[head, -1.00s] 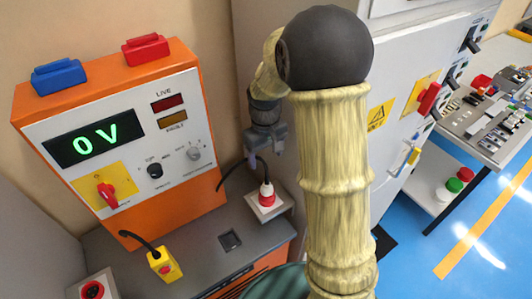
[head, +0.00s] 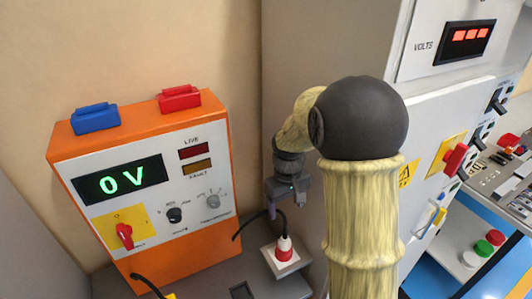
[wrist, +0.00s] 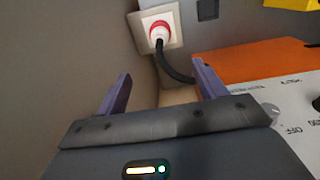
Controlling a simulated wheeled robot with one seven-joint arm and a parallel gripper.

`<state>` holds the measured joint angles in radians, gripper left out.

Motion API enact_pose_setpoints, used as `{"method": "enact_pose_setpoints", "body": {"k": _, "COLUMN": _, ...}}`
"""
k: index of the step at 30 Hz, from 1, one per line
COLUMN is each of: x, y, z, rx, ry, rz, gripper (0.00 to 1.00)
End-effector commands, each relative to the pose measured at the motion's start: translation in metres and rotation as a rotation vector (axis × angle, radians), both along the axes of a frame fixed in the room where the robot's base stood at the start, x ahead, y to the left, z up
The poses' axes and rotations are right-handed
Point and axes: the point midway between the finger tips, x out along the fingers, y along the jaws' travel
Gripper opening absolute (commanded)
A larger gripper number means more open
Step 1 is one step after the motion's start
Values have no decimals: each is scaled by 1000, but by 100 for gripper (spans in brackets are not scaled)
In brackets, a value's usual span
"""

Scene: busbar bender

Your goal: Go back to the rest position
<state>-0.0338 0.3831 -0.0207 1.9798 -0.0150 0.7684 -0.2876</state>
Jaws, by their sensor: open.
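My gripper (head: 274,212) hangs at the end of my arm, to the right of the orange tester box and above the red and white plug (head: 284,248). In the wrist view my gripper (wrist: 163,88) shows two purple fingers spread apart with nothing between them. The plug (wrist: 159,32) with its black cable sits in a pale socket plate (wrist: 177,22) beyond the fingertips, apart from them.
The orange box (head: 147,195) has a display reading 0 V, a red switch (head: 124,236) and blue and red blocks on top. A grey cabinet (head: 300,50) stands close behind my arm. A bench (head: 500,182) with parts is at the right.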

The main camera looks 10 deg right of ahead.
Motion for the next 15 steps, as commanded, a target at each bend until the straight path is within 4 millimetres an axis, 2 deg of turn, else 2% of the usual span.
{"method": "enact_pose_setpoints", "body": {"k": 5, "x": -7, "y": 0, "z": 1, "rx": 2, "ry": -11, "rz": -16, "gripper": 70}}
{"method": "enact_pose_setpoints", "body": {"k": 8, "x": -23, "y": -1, "z": 4, "rx": 7, "ry": -38, "rz": -51, "gripper": 70}}
{"method": "enact_pose_setpoints", "body": {"k": 15, "x": -94, "y": -3, "z": 6, "rx": 32, "ry": -148, "rz": -203, "gripper": 70}}
